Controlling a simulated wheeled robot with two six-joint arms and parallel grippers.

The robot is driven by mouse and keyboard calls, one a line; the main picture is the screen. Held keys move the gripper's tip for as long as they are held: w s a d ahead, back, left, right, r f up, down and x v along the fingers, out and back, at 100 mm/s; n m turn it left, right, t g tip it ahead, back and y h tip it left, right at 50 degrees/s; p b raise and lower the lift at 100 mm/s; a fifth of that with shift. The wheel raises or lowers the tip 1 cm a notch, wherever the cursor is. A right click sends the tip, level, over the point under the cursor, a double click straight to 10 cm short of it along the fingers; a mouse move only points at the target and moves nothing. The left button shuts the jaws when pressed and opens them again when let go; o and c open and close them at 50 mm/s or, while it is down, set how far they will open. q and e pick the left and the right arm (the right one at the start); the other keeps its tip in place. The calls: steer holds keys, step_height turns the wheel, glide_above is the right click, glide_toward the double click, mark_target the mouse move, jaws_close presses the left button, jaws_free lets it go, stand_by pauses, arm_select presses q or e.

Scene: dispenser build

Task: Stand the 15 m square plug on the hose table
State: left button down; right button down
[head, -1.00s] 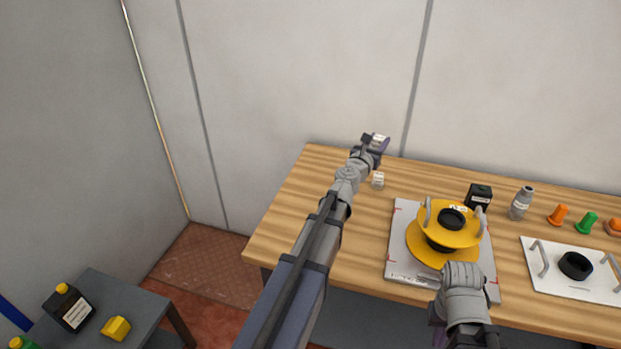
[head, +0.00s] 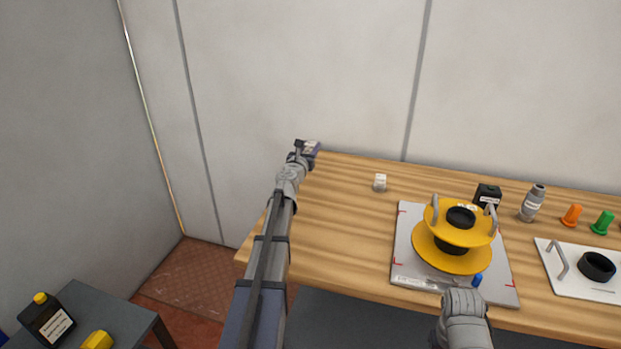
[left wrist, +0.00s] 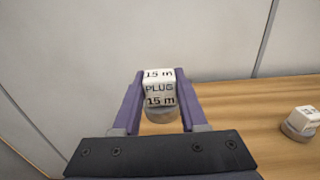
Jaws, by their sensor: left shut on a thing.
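The 15 m square plug (left wrist: 159,90) is a white block on a round grey base, lettered "PLUG 15 m". It sits between the two purple fingers of my left gripper (left wrist: 160,102), which is shut on it. In the head view my left gripper (head: 308,150) is over the back left edge of the wooden table (head: 340,225), and the plug is mostly hidden there. Whether the plug touches the wood is unclear. My right arm comes in at the bottom of the head view, but its gripper fingers are not visible.
A second white-topped plug (head: 380,183) stands on the table, also in the left wrist view (left wrist: 300,122). A yellow reel (head: 458,235) stands on a grey plate (head: 408,262). The table's left part is clear.

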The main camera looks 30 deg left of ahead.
arm_select(q)
steer(key=b, duration=0.5)
glide_above(311, 181)
steer(key=f, duration=0.5)
steer(key=shift+w+a+f, duration=0.2)
steer(key=shift+f, duration=0.1)
step_height(311, 181, down, 4)
steer(key=b, duration=0.3)
steer(key=shift+r, duration=0.2)
steer(key=shift+f+b, duration=0.15)
steer(key=shift+b, duration=0.15)
steer(key=shift+s+d+f+b, duration=0.1)
steer(key=shift+s+b, duration=0.05)
steer(key=shift+b, duration=0.15)
